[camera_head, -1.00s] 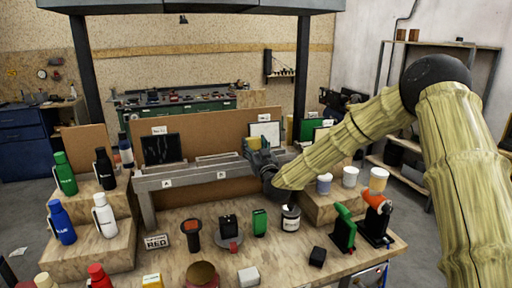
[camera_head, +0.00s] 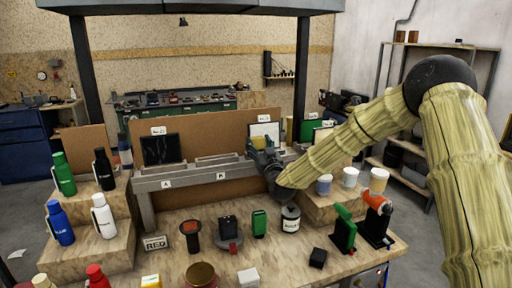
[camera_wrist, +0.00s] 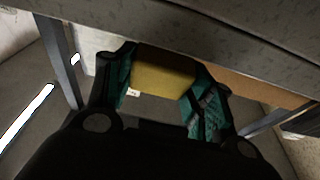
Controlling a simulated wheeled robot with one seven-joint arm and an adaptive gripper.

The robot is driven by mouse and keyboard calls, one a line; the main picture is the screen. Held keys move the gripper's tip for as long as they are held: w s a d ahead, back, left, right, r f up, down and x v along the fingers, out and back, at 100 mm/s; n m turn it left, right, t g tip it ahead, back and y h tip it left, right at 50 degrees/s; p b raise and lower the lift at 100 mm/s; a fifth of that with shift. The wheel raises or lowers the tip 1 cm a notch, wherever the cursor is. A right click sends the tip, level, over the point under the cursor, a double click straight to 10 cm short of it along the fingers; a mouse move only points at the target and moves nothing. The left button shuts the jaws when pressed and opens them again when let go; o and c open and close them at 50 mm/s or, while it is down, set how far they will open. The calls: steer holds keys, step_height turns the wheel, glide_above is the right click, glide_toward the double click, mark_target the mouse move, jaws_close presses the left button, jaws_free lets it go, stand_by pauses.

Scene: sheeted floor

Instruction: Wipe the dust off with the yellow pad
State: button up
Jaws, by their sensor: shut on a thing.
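My gripper (camera_wrist: 163,88) is shut on the yellow pad (camera_wrist: 163,72), which sits between its two green-lined fingers in the wrist view. The pad lies close under a grey speckled beam (camera_wrist: 230,40); I cannot tell whether they touch. A dark panel (camera_head: 162,149) stands behind the rack at the left, with faint pale marks that may be dust. I cannot clearly make out dust elsewhere.
Several bottles stand on wooden steps (camera_head: 95,245) at the left. A dark-labelled jar (camera_head: 290,218), a green device (camera_head: 259,223) and an orange-topped tool (camera_head: 376,220) stand on the wooden table (camera_head: 300,260). Cups (camera_head: 351,177) stand at the right. A white-paper board (camera_head: 265,132) stands behind my gripper.

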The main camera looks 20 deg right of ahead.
mark_target(279, 126)
steer(key=shift+d, duration=1.05)
steer(key=shift+d, duration=0.15)
steer(key=shift+w+d+b, duration=0.15)
steer(key=shift+d+b, duration=0.35)
steer(key=shift+d, duration=1.4)
steer(key=shift+w+d+b, duration=0.1)
steer(key=shift+d+b, duration=0.35)
steer(key=shift+d, duration=1.45)
steer(key=shift+w+r+p, duration=0.1)
steer(key=shift+r+p, duration=0.2)
steer(key=shift+r, duration=0.7)
steer(key=shift+a+b, duration=1.15)
steer(key=shift+a, duration=2.95)
steer(key=shift+a, duration=0.1)
steer(key=shift+a+b, duration=0.55)
steer(key=shift+a, duration=1.2)
steer(key=shift+a+r+p, duration=0.2)
steer(key=shift+r+p, duration=0.15)
steer(key=shift+r, duration=0.65)
steer(key=shift+w+d+b, duration=0.2)
steer(key=shift+d+b, duration=0.75)
steer(key=shift+d, duration=5.2)
